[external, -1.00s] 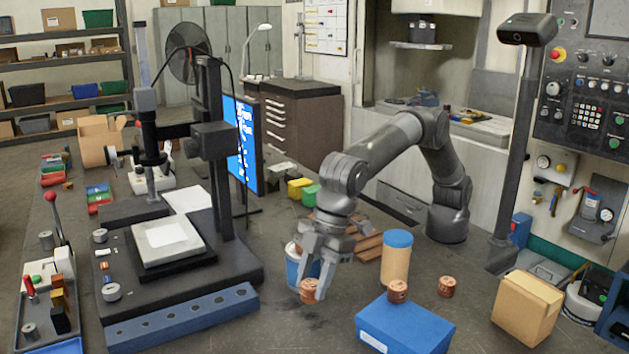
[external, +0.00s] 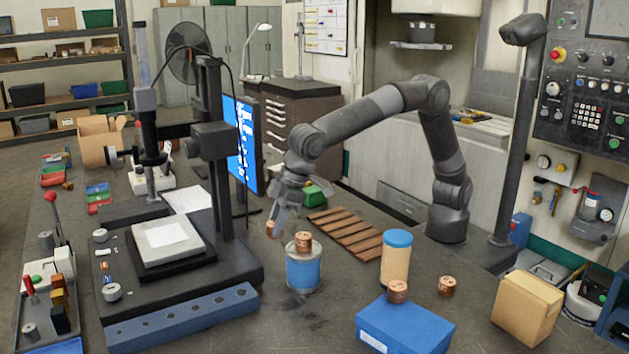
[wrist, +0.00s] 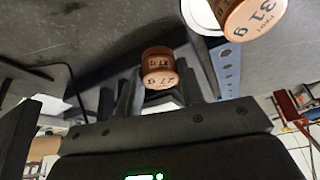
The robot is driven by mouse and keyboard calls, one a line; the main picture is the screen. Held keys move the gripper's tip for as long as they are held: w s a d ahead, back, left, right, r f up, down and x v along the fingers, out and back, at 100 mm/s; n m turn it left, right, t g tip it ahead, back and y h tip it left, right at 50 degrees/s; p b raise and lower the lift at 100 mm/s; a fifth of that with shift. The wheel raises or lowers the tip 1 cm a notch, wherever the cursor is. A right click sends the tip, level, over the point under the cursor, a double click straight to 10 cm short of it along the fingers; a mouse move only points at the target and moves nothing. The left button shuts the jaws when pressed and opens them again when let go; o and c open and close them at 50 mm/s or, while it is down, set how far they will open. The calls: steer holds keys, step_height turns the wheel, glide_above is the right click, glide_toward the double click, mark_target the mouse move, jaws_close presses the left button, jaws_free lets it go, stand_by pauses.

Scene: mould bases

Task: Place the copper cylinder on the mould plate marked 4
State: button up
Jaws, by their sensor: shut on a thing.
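My gripper (external: 277,223) is shut on a copper cylinder (external: 271,230), held in the air behind and left of the blue can. In the wrist view this cylinder (wrist: 158,72) sits between the fingertips, with dark upside-down lettering that seems to read "27 g". A second copper cylinder (external: 303,241) stands on the blue can; the wrist view shows one marked "31 g" (wrist: 252,14). A third (external: 398,290) stands on a blue box, and another (external: 447,287) on the bench. I cannot make out a mould plate with a readable 4.
The blue can (external: 304,269) stands in front of my gripper. A machine with a pale flat plate (external: 152,247) and a tall post is to the left. Brown slats (external: 348,236), a tan blue-lidded jar (external: 397,262), the blue box (external: 402,328) and a carton (external: 527,308) are to the right.

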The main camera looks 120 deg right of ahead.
steer(key=s+d+r+n+y, duration=0.1)
steer(key=s+d+n, duration=0.1)
steer(key=s+d, duration=0.45)
steer(key=s+d+n, duration=0.1)
steer(key=s+d, duration=0.2)
steer(key=s, duration=0.6)
steer(key=s+d+r+m+h, duration=0.1)
steer(key=s+d+m, duration=0.25)
steer(key=d, duration=1.05)
steer(key=s+d+r+m+h, duration=0.1)
steer(key=s+d+m, duration=0.25)
steer(key=d, duration=1.05)
steer(key=s+d+r+m+g+h, duration=0.1)
steer(key=s+d+m+g+h, duration=0.15)
steer(key=s+d+m, duration=1.3)
steer(key=n, duration=0.7)
glide_toward(280, 165)
steer(key=shift+w+d+f+g, duration=0.15)
steer(key=shift+w+d+g, duration=0.1)
steer(key=shift+w+d, duration=0.15)
steer(key=shift+w+d+f+g, duration=0.2)
steer(key=shift+w+d, duration=0.05)
steer(key=shift+d, duration=0.2)
step_height(280, 165, down, 4)
steer(key=shift+f, duration=0.1)
